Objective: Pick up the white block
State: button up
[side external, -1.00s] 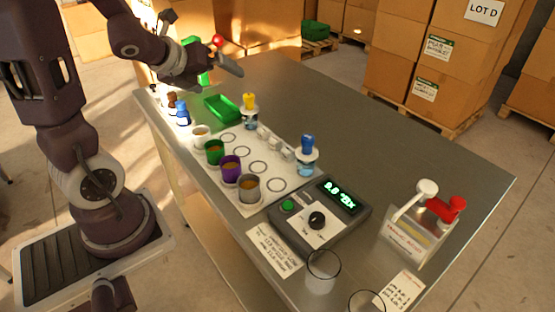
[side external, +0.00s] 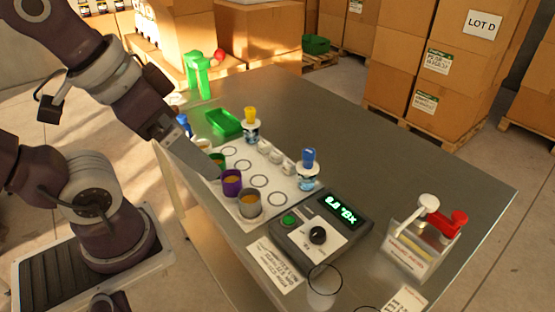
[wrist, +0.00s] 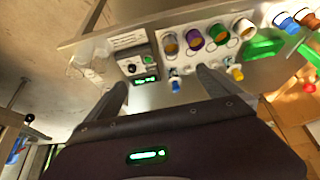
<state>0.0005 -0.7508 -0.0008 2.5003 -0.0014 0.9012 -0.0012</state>
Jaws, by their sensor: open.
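Small white blocks (side external: 276,156) stand in a short row on the table, along the far edge of the white mat. They sit between the yellow-topped dispenser and the blue-topped dispenser. In the wrist view, pale blocks (wrist: 188,70) show small between my fingers, near the right fingertip. My gripper (side external: 212,173) hangs over the near side of the mat by the cups, short of the blocks and apart from them. In the wrist view, my gripper (wrist: 160,82) has its two fingers spread with nothing between them. It hides part of the cups in the side view.
Purple (side external: 231,183) and grey (side external: 249,202) cups stand on the white mat (side external: 262,209). A yellow-topped dispenser (side external: 251,126) and blue-topped dispenser (side external: 308,170) flank the blocks. A green tray (side external: 223,123) and green press (side external: 199,75) stand behind.

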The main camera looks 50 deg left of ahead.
dwell(0.3)
jog(key=c, duration=1)
jog(key=shift+c, duration=0.2)
jog(key=shift+w, duration=0.1)
